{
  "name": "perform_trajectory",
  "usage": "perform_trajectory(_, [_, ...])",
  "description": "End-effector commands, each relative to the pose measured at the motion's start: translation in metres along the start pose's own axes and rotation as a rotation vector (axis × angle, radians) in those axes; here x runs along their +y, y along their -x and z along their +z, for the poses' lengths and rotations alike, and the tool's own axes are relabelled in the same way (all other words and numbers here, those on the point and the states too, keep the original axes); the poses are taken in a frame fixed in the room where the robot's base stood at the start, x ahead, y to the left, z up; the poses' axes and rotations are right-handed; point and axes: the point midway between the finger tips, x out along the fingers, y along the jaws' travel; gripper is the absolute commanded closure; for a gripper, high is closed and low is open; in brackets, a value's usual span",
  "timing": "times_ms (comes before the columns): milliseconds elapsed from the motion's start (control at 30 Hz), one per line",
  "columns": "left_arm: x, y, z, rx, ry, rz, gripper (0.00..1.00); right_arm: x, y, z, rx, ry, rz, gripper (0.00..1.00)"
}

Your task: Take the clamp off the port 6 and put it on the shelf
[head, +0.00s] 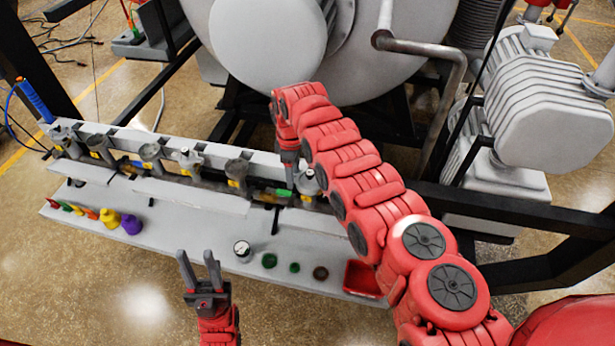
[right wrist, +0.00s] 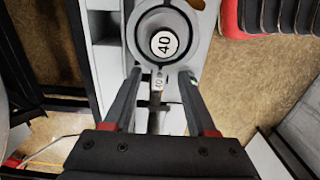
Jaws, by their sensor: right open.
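The port with its clamp (head: 308,182) stands near the right end of the row on the grey rail, partly hidden by my right arm. In the right wrist view the round clamp ring (right wrist: 177,62) surrounds a cap marked 40, and a narrow stem (right wrist: 157,88) extends from it between the fingers. My right gripper (head: 292,178) is open, pointing down at this port; its fingers (right wrist: 160,75) are either side of the stem, contact unclear. My left gripper (head: 199,262) is open and empty in front of the shelf (head: 185,222).
Several other ports (head: 187,160) line the rail to the left. On the shelf are yellow (head: 110,218) and purple (head: 131,224) pieces, a gauge (head: 242,250), small round parts (head: 269,260) and a red tray (head: 362,280). Its middle is clear. A furnace pipe (head: 440,100) stands behind my right arm.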

Motion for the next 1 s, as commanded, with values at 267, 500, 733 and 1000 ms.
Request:
perform_trajectory(267, [0.0000,0.0006,0.0001,0.000,0.000,0.000,0.61,0.0006,-0.0012,0.0001,0.001,-0.001,0.001,0.59])
perform_trajectory(500, [0.0000,0.0006,0.0001,0.000,0.000,0.000,0.61,0.0005,-0.0012,0.0001,0.001,-0.001,0.001,1.00])
perform_trajectory(733, [0.0000,0.0006,0.0001,0.000,0.000,0.000,0.61,0.0005,-0.0011,0.0000,0.001,-0.001,0.001,1.00])
perform_trajectory(1000, [0.0001,0.0013,0.0002,0.000,0.000,0.000,0.61,0.0007,0.0000,-0.0001,0.001,-0.001,0.002,1.00])
